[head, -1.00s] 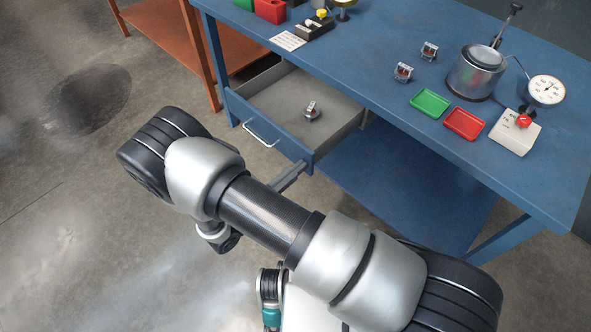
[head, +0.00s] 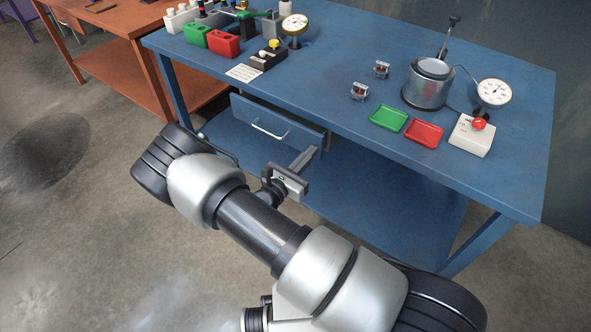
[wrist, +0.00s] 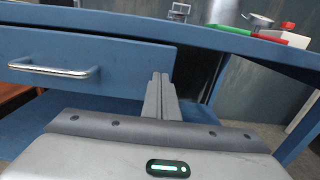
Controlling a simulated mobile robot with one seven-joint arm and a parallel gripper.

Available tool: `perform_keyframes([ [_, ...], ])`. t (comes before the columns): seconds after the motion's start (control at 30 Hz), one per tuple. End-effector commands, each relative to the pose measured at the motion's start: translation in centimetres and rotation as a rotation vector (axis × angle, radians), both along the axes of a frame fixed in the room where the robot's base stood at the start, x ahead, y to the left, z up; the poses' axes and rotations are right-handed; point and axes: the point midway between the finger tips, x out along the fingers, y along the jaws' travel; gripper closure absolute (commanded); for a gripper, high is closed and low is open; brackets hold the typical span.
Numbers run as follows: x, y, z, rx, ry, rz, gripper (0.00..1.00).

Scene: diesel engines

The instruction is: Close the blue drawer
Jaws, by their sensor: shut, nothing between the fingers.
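The blue drawer (head: 277,124) sits under the top of the blue workbench, with its front close to the bench edge and its inside hidden. Its silver bar handle (head: 270,131) faces me, and in the wrist view the handle (wrist: 54,71) is left of my fingers. My gripper (head: 309,153) is shut and empty, with its fingertips at the right end of the drawer front. In the wrist view the fingers (wrist: 160,80) overlap the front's right edge; I cannot tell whether they touch it.
The blue workbench (head: 340,75) carries a green tray (head: 389,118), a red tray (head: 424,134), a metal pot (head: 428,85) and a gauge (head: 494,92). An orange bench (head: 120,60) stands at the left. Open floor lies in front.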

Motion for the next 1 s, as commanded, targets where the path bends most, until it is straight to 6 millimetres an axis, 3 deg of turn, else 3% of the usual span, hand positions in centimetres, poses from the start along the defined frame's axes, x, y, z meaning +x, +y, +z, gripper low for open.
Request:
perform_keyframes([
  [0.33,2.9,-2.4,0.0,0.001,-0.001,0.001,1.0],
  [1.0,3.2,-2.3,0.2,0.0,-0.003,-0.001,1.0],
])
